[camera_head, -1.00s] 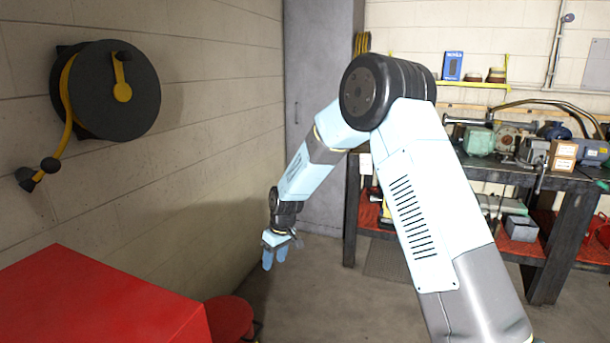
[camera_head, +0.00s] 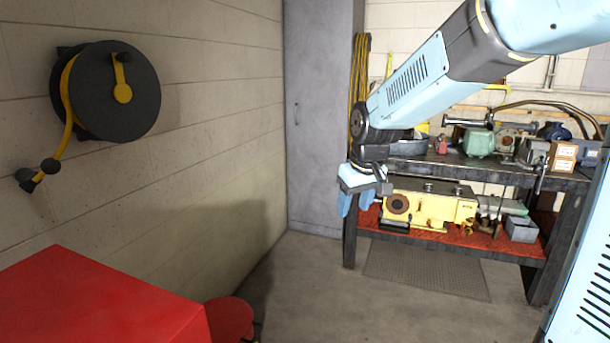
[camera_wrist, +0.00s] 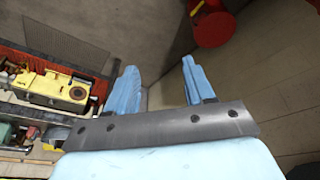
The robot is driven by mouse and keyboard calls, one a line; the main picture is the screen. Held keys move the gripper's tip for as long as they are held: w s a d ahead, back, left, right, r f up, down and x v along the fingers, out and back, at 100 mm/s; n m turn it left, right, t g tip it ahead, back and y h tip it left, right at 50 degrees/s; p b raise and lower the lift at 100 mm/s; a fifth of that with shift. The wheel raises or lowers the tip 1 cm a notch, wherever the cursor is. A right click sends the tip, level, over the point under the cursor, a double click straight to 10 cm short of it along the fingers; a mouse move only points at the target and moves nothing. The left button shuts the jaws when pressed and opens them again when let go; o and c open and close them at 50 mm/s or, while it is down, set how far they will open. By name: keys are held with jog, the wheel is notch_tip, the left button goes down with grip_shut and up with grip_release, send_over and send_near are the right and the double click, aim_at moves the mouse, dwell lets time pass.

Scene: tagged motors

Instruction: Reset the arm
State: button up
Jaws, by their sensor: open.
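My gripper (camera_head: 354,203) hangs pointing down in the head view, in front of the left end of the workbench. Its two light-blue fingers stand apart with nothing between them. In the wrist view my gripper (camera_wrist: 163,85) is also open and empty, with bare floor beyond the fingertips. My arm reaches in from the upper right of the head view.
A workbench (camera_head: 480,172) with motors and tools stands at the back right, with a yellow machine (camera_head: 430,207) on its lower shelf. A red box (camera_head: 95,300) and red stool (camera_head: 230,318) are at lower left. A hose reel (camera_head: 105,90) hangs on the left wall.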

jog(key=s+d+r+m, duration=0.1)
jog(key=s+d, duration=0.3)
jog(key=s, duration=0.3)
jog(key=s+d+r+m+t, duration=0.1)
jog(key=s+d+r+m, duration=0.1)
jog(key=s+d, duration=0.2)
jog(key=s+d+r+m+t+h, duration=0.1)
jog(key=s+d, duration=0.3)
jog(key=s, duration=0.7)
jog(key=shift+r+m, duration=0.6)
